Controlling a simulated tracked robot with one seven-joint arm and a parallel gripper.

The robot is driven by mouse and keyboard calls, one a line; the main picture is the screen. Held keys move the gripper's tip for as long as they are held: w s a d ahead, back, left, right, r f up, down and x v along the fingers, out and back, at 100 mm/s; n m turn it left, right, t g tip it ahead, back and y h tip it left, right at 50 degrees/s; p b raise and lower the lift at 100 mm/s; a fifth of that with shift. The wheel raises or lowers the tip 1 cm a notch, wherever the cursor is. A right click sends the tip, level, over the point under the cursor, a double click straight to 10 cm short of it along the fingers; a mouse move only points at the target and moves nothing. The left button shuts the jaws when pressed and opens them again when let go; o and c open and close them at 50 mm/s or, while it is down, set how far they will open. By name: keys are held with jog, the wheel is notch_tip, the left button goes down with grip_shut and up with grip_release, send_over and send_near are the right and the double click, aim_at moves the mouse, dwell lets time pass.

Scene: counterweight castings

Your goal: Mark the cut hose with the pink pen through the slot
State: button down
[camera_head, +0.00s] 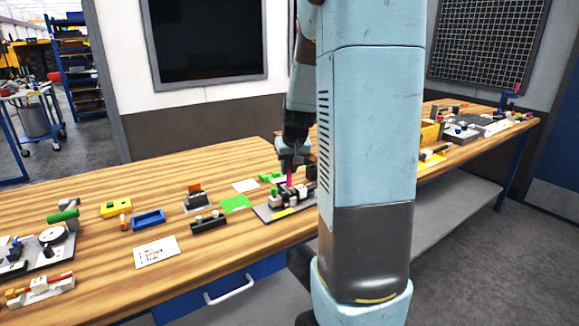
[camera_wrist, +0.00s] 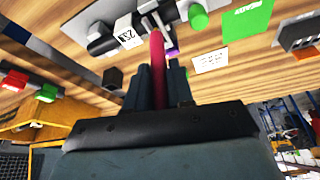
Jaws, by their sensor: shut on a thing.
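My gripper (camera_head: 289,168) is shut on the pink pen (camera_head: 290,180). In the wrist view the pen (camera_wrist: 157,65) stands out from between the dark fingers (camera_wrist: 160,85), its far end near a grey plate (camera_wrist: 80,25) with dark and white blocks. In the head view this fixture plate (camera_head: 266,214) lies under my gripper. A black cylindrical piece (camera_wrist: 102,45) on the plate may be the hose; I cannot tell for sure. The slot cannot be made out. I cannot tell whether the pen tip touches anything.
A green card (camera_head: 236,204) and a white card (camera_head: 245,185) lie left of the fixture. A black block (camera_head: 208,223), a blue tray (camera_head: 148,220) and a yellow block (camera_head: 116,208) stand further left. A written white card (camera_head: 156,252) lies near the front edge.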

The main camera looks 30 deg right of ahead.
jog(key=shift+f, duration=0.5)
dwell(1.5)
jog(key=shift+r, duration=0.1)
jog(key=shift+r, duration=3.4)
